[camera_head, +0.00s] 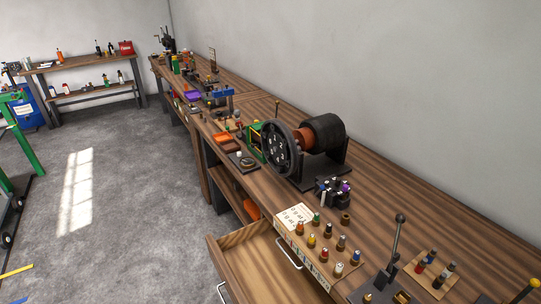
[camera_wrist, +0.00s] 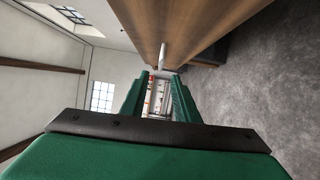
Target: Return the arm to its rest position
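My gripper (camera_wrist: 161,80) shows in the wrist view as a green body with two green fingers pointing away from the camera. The fingers stand apart, with a see-through gap between them and nothing visibly held. A pale metal bar, which looks like a drawer handle (camera_wrist: 163,56), lies just beyond the fingertips against a wooden surface (camera_wrist: 190,25). I cannot tell whether the fingertips touch it. My arm and gripper do not show in the head view.
In the head view, an open, empty-looking drawer (camera_head: 255,272) sticks out from the long workbench (camera_head: 400,185). A dynamo with a black wheel (camera_head: 282,148), a small-bottle rack (camera_head: 312,262) and a lever device (camera_head: 396,240) stand on top. Grey floor (camera_head: 130,200) at left is mostly clear.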

